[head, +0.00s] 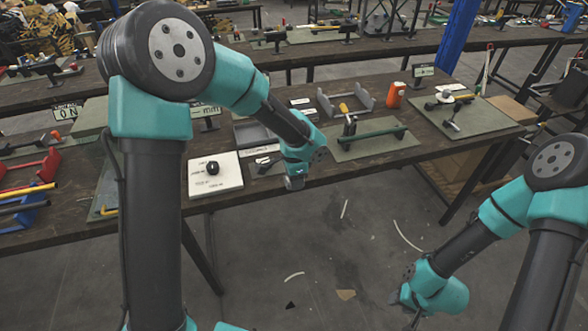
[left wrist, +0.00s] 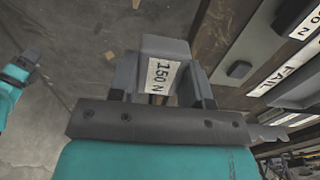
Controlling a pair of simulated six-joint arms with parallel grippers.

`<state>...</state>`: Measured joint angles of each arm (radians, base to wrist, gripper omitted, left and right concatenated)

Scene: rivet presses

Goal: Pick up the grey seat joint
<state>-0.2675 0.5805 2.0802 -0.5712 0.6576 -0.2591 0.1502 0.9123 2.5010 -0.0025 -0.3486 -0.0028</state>
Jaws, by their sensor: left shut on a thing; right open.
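My left gripper (head: 293,182) is shut on a grey block at the front edge of the workbench. In the left wrist view the grey block (left wrist: 165,62) sits between the two fingers (left wrist: 163,82) and carries a white label reading "150 N". I cannot tell whether this block is the grey seat joint. A grey bracket with raised ends (head: 365,101) lies on the bench behind, beside a yellow-handled tool. My right gripper (head: 408,300) is open and empty, low over the floor in front of the bench, away from the parts.
A white board with a black knob (head: 228,180) is left of my left gripper. A mat (head: 350,152) bears a green bar. An orange bottle (head: 396,95) and another mat (head: 490,122) with a tool are further right. The left wrist view shows a "FAIL" label (left wrist: 282,75).

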